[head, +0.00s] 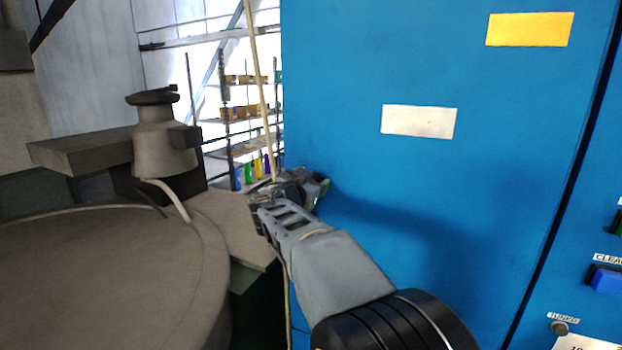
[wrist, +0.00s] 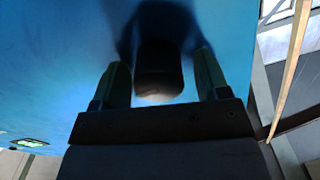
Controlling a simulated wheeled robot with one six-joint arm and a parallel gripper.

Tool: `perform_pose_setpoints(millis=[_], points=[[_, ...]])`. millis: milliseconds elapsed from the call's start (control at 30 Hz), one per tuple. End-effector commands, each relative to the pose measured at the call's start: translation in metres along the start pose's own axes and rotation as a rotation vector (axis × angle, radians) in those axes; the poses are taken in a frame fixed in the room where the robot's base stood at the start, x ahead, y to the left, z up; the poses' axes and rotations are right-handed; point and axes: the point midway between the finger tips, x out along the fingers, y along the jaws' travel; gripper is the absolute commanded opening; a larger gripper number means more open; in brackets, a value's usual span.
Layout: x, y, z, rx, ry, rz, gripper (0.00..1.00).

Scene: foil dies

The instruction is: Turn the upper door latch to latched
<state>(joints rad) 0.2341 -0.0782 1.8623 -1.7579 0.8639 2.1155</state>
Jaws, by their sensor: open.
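My gripper (head: 312,186) is at the left edge of the blue cabinet door (head: 400,60), close to its face. In the wrist view my gripper (wrist: 160,62) is open, with one finger on each side of a dark, rounded block (wrist: 158,72). This block stands out from the blue surface and looks like the upper door latch. A gap shows between it and each finger. In the head view my gripper and arm hide the latch. I cannot tell from these views which way it is turned.
A yellow label (head: 530,29) and a white label (head: 419,121) are on the door. Buttons (head: 606,280) sit on the panel at right. A large grey round machine part (head: 110,270) stands at left. Shelves (head: 245,112) are behind.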

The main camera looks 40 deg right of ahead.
Motion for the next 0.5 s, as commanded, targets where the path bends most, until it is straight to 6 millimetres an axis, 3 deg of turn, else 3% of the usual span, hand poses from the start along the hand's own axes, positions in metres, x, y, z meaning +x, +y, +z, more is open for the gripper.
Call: perform_pose_setpoints(millis=[233,500], points=[[0.0004,0.0000,0.0004,0.000,0.000,0.000,0.69],[0.0003,0.0001,0.0004,0.000,-0.001,0.000,0.43]])
